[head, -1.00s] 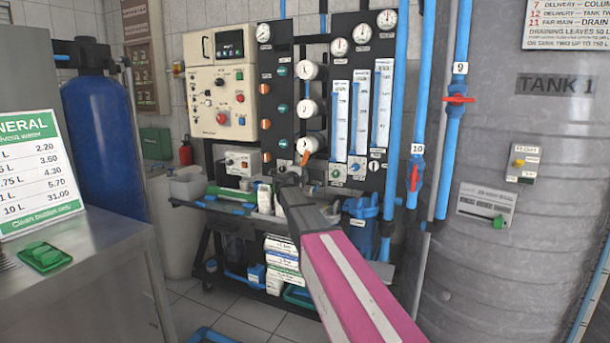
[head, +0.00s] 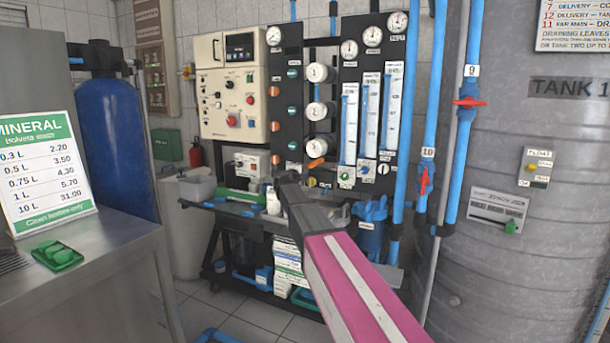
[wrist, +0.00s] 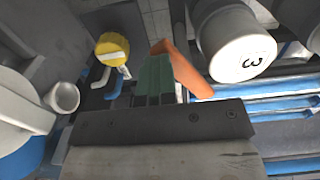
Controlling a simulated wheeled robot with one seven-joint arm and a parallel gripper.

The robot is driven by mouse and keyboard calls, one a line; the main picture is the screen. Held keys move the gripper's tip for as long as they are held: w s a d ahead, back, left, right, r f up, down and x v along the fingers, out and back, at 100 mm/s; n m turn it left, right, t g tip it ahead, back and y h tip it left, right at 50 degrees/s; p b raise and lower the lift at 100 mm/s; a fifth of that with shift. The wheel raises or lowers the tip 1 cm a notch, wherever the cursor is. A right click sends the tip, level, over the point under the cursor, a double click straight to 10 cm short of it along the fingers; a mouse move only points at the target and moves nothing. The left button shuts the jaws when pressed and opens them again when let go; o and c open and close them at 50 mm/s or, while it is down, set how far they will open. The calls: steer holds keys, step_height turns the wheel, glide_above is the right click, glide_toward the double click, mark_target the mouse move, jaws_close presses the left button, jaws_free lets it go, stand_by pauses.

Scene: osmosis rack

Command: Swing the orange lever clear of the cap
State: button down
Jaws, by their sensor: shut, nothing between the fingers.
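The orange lever (head: 316,163) shows in the head view just under the lowest white round cap (head: 316,147), lying slanted and close to level. In the wrist view the lever (wrist: 182,68) lies between my gripper and the white cap marked 3 (wrist: 243,60). It slants beside the cap's rim; whether it touches the rim is unclear. My gripper (wrist: 158,78) is shut and empty, its green fingers right beside the lever, seemingly against it. In the head view my gripper's tip (head: 288,178) is dark and small, left of and below the lever.
A yellow knob (wrist: 112,48) is left of my fingers in the wrist view. Blue pipes (wrist: 270,105) run on the right. In the head view, gauges and flow tubes (head: 367,115) fill the panel, and a bench with a green price sign (head: 45,170) stands at left.

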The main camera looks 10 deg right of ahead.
steer(key=shift+w+r, duration=0.25)
steer(key=shift+w, duration=0.65)
steer(key=v, duration=0.8)
steer(key=shift+s+f, duration=0.2)
steer(key=shift+s, duration=0.25)
